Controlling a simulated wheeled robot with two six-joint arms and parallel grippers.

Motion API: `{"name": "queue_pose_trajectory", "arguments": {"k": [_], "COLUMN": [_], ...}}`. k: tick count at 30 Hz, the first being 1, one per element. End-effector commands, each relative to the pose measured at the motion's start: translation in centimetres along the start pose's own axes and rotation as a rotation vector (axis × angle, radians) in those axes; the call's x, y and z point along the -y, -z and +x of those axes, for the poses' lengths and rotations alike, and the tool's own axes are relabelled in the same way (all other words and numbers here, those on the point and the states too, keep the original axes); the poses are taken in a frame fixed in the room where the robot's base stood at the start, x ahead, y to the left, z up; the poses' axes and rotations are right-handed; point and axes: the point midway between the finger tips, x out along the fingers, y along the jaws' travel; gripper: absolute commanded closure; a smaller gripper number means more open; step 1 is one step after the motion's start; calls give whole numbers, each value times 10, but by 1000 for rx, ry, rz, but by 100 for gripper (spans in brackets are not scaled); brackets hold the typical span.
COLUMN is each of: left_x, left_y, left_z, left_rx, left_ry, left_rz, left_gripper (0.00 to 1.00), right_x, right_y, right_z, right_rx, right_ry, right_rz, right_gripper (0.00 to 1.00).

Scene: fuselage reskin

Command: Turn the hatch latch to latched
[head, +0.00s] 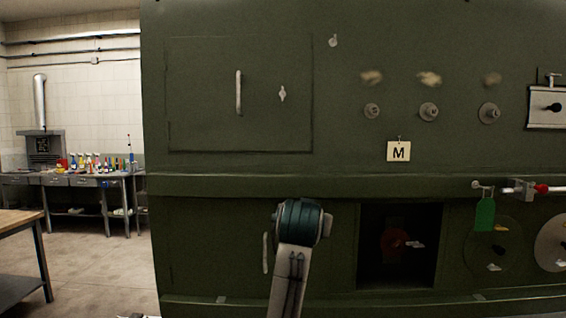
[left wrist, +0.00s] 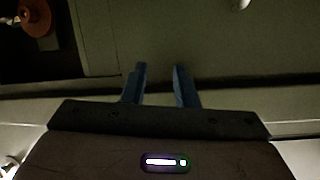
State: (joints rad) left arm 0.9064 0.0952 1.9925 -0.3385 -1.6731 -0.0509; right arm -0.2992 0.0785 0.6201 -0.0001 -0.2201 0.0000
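The closed hatch (head: 205,125) is a square dark green door in the upper left of the green panel in the head view. It has a pale vertical bar handle (head: 238,92). The small pale hatch latch (head: 282,93) sits right of the handle and stands roughly upright. An arm link of mine with a teal joint rises in front of the panel, below the hatch; its gripper does not show there. In the left wrist view my left gripper (left wrist: 159,70) has two blue fingers apart, with nothing between them. The latch is not seen in that view. My right gripper is out of view.
A ledge (head: 340,186) runs across the panel below the hatch. Under it are a dark open recess (head: 370,275) with an orange-red part (head: 393,243) and a lower handle (head: 265,252). An "M" card (head: 398,151) and several knobs are on the right. A workbench (head: 90,178) stands far left.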

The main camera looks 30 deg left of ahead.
Motion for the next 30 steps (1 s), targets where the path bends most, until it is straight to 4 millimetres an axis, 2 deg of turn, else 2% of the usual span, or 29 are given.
{"name": "queue_pose_trajectory", "arguments": {"k": [1,6,9,12,16,20,23,30], "left_x": [9,42,63,81,96,102,105,112], "left_y": [35,130,177,212,238,248,252,266], "left_z": [-11,-54,-83,-110,-134,-141,-134,-93], "left_rx": [-41,-149,-206,-250,-284,-295,-296,-292], "left_ry": [15,63,88,108,123,130,132,133], "left_rz": [-23,-94,-134,-168,-196,-205,-206,-204], "left_gripper": [74,74,74,74,74,74,74,74], "right_x": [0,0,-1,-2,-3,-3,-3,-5], "right_y": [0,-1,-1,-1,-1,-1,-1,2], "right_z": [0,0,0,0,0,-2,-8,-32], "right_rx": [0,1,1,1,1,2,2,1], "right_ry": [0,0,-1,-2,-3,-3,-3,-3], "right_rz": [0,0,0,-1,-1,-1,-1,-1], "right_gripper": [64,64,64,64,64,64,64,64]}}
